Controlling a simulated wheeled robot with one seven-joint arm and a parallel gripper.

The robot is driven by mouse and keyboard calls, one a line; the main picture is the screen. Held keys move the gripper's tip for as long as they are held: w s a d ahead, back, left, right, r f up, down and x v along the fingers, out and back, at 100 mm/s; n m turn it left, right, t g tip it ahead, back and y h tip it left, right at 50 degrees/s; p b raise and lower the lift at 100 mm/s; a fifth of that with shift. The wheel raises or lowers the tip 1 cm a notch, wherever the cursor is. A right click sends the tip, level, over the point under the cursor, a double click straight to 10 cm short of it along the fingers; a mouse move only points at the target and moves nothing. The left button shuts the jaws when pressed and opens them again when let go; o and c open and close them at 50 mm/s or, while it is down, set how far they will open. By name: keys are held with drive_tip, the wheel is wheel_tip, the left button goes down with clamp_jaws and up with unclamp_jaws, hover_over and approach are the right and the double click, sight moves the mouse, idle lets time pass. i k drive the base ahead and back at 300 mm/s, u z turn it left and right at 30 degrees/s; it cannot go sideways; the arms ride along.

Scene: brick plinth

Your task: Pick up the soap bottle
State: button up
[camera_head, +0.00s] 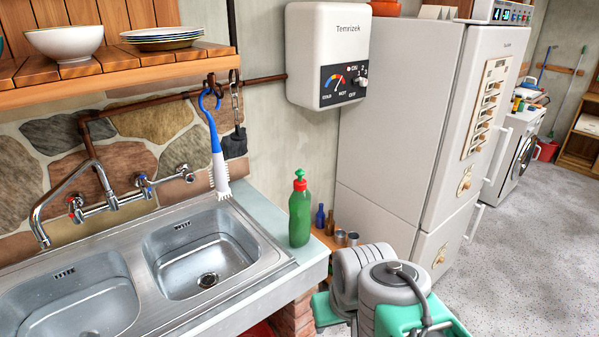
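The soap bottle (299,217) is green with a red collar and a green nozzle. It stands upright on the pale counter at the right end of the sink, close to the front right corner. It is fully visible and nothing touches it. Grey and teal parts of my own arm show at the bottom right, to the right of the bottle and apart from it. My gripper's fingers cannot be seen in this view.
A steel double sink (160,265) with a wall tap (110,200) lies left of the bottle. A blue and white brush (217,160) hangs above it. Small bottles and cups stand on a low shelf (345,252) behind. A fridge (400,130) stands at the back; open floor lies right.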

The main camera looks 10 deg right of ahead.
sight(300, 222)
drive_tip(key=u, duration=0.05)
drive_tip(key=k, duration=0.55)
drive_tip(key=u, duration=0.65)
drive_tip(key=i, duration=0.35)
drive_tip(key=u, duration=0.8)
drive_tip(key=i, duration=1.15)
drive_tip(key=z, duration=0.3)
